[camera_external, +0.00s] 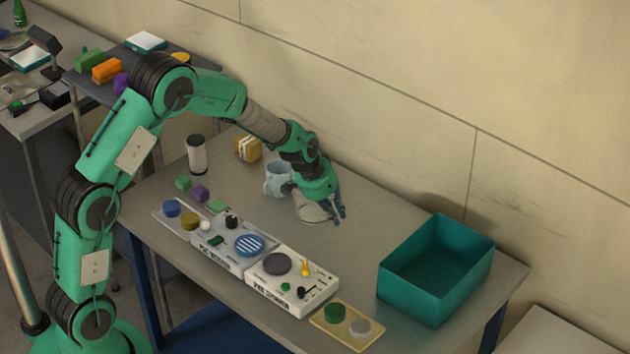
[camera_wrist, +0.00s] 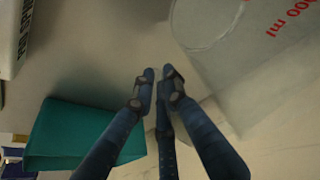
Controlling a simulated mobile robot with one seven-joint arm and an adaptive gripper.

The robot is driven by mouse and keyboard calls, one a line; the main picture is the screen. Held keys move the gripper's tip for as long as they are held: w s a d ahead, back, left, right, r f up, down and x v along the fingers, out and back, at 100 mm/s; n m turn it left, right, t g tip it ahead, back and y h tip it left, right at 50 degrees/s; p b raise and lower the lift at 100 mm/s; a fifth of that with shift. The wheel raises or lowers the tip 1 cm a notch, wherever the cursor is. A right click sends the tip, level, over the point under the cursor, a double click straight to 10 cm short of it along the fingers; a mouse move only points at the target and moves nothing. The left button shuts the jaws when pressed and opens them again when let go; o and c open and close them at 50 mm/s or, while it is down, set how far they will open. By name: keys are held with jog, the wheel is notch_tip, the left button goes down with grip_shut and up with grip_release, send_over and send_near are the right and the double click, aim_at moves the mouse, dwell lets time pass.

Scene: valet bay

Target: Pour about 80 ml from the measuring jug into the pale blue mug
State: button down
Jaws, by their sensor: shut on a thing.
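The measuring jug (camera_external: 311,207) is clear and pale and sits at my gripper (camera_external: 338,208) near the middle of the table. In the wrist view the clear jug (camera_wrist: 270,60) with red markings fills the upper right, beside my gripper's fingers (camera_wrist: 158,82). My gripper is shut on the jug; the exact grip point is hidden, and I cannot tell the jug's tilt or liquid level. The pale blue mug (camera_external: 277,181) stands upright just left of the jug, partly behind my wrist. I cannot tell whether jug and mug touch.
A teal crate (camera_external: 407,291) stands at the table's right; it also shows in the wrist view (camera_wrist: 72,128). Control panels (camera_external: 292,284) and a yellow tray (camera_external: 324,322) line the front edge. A dark-topped cylinder (camera_external: 197,160) and a striped box (camera_external: 248,148) stand left of the mug.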

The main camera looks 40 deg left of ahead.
jog(key=shift+d+f+y+p, duration=0.2)
jog(key=shift+y+p, duration=0.1)
jog(key=shift+p, duration=1.2)
jog(key=shift+f, duration=0.1)
jog(key=shift+a+f+y+p, duration=0.1)
jog(key=shift+f+y+p, duration=0.2)
jog(key=shift+p, duration=0.45)
jog(key=shift+f+p, duration=0.4)
jog(key=shift+p, duration=0.5)
